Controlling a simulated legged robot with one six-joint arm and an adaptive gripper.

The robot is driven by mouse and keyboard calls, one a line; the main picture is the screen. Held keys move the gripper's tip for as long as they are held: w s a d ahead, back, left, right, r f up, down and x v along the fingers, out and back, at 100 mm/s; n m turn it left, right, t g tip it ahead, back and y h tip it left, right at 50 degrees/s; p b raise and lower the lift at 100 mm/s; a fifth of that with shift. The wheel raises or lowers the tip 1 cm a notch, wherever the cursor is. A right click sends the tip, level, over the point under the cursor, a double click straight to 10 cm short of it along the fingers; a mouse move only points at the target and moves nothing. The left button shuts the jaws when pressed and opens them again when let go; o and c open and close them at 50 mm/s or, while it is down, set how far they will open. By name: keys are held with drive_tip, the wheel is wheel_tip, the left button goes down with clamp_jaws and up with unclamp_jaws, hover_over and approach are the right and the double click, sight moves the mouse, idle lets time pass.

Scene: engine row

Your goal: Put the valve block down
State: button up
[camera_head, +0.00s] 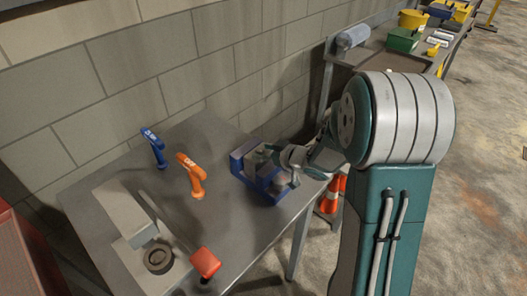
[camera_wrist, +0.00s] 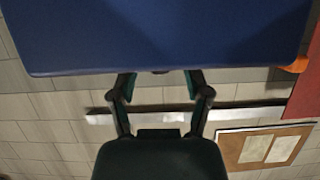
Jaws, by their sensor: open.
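The valve block, a blue body with grey parts (camera_head: 262,178), is on the grey table near its right edge, close to the wall. It looks upright, but its underside is hidden. In the wrist view its blue surface (camera_wrist: 165,35) fills the top of the picture. My gripper (camera_head: 286,168) is at the block's right side in the head view. In the wrist view my gripper (camera_wrist: 160,82) has its two fingers spread apart, with their tips at the block's lower edge. I cannot tell whether the tips touch it.
Orange cones (camera_head: 332,196) stand beside the table's right edge. A bench with bins (camera_head: 403,40) stands behind.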

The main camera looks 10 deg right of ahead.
drive_tip(key=shift+r, duration=0.15)
drive_tip(key=v, duration=1.2)
drive_tip(key=s+d+r+m+h, duration=0.25)
drive_tip(key=r+m+h, duration=0.25)
drive_tip(key=r+h, duration=0.5)
drive_tip(key=s+a+m+g+y, duration=0.1)
drive_tip(key=s+a, duration=0.3)
drive_tip(key=s, duration=0.4)
drive_tip(key=s+a+m+g+y, duration=0.1)
drive_tip(key=s+a+g, duration=0.3)
drive_tip(key=s, duration=0.5)
drive_tip(key=shift+s+a+f+g, duration=0.3)
drive_tip(key=shift+a, duration=0.2)
